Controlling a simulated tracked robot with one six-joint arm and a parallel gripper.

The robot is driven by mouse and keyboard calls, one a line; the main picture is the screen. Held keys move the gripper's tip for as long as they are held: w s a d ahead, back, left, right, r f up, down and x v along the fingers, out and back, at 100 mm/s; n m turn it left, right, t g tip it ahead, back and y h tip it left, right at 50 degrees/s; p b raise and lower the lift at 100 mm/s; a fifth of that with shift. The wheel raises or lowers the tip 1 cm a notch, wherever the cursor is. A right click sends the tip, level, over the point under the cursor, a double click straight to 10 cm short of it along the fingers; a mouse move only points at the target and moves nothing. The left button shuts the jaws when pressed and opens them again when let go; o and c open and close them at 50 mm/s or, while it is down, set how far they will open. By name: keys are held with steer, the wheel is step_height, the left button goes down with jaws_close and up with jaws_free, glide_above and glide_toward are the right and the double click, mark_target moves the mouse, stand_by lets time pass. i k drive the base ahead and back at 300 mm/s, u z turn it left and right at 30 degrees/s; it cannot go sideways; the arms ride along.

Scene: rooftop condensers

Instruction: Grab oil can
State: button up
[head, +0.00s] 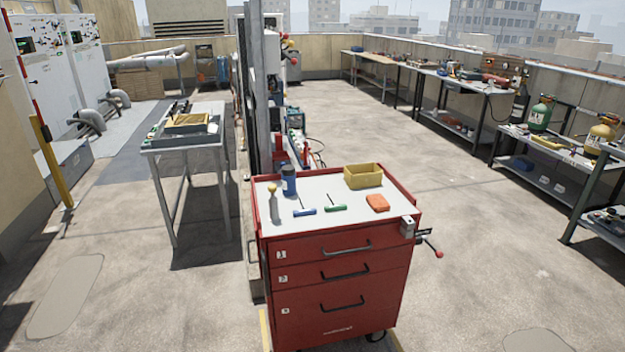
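No thing in the head view is plainly marked as an oil can. Two upright vessels stand at the left of the red tool cart's pale top (325,222). One is a short dark blue can (289,182) near the back left corner. The other is a slim greyish bottle-like thing with a yellowish knob on top (274,208), in front and left of the blue can. They stand apart from each other, and I cannot tell which is the oil can. My gripper is not in view.
The cart top also holds a blue-handled tool (304,212), a green-handled tool (335,208), a yellow bin (363,176) and an orange item (377,203). A vise (409,228) sits at its right front corner. A grey post (260,100) rises behind.

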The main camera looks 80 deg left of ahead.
mark_target(288, 174)
steer(key=u, duration=3.6)
steer(key=i, duration=1.2)
steer(key=u, duration=0.5)
